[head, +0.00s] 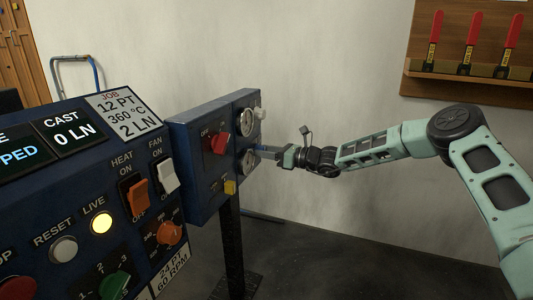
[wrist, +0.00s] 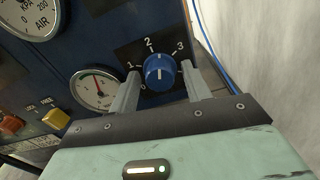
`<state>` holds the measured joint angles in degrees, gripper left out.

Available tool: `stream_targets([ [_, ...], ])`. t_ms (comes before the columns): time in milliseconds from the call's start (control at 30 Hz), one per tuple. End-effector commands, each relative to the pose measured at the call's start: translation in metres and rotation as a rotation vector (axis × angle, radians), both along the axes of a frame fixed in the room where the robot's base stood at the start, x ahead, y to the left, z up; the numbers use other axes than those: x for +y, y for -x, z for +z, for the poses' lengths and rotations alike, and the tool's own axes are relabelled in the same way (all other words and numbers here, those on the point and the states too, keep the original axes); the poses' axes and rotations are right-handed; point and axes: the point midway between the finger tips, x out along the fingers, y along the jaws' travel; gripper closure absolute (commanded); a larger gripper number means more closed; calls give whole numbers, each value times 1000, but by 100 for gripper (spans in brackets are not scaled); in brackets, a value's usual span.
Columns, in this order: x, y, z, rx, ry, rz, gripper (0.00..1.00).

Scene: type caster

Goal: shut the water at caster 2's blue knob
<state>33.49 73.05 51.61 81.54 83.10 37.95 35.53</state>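The blue knob (wrist: 159,71) is on a dark plate of the blue panel in the wrist view, with a dial marked 0, 1, 2 and 3 around it. A white line shows on its face; I cannot tell surely which number it points to. My gripper (wrist: 162,76) is open, one finger on each side of the knob, with visible gaps between fingers and knob. In the head view my gripper (head: 268,152) is at the right edge of the blue panel box (head: 205,173), and the blue knob is hidden there.
A gauge (wrist: 97,89) sits close left of my fingers, with an AIR gauge (wrist: 28,17) above it. A yellow switch (wrist: 55,119) is lower left. A blue cable (wrist: 204,32) runs right of the knob. A control console (head: 70,200) stands left in the head view.

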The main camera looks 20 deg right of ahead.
Motion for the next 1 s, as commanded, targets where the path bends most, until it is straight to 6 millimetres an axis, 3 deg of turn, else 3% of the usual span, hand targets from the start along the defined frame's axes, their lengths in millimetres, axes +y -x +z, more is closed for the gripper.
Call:
stream_targets([
  [33,0,0,0,0,0,0,67],
  [133,0,0,0,0,0,0,93],
  [567,-1,0,0,-53,40,0,92],
  [1000,-1,1,-1,-338,249,0,92],
])
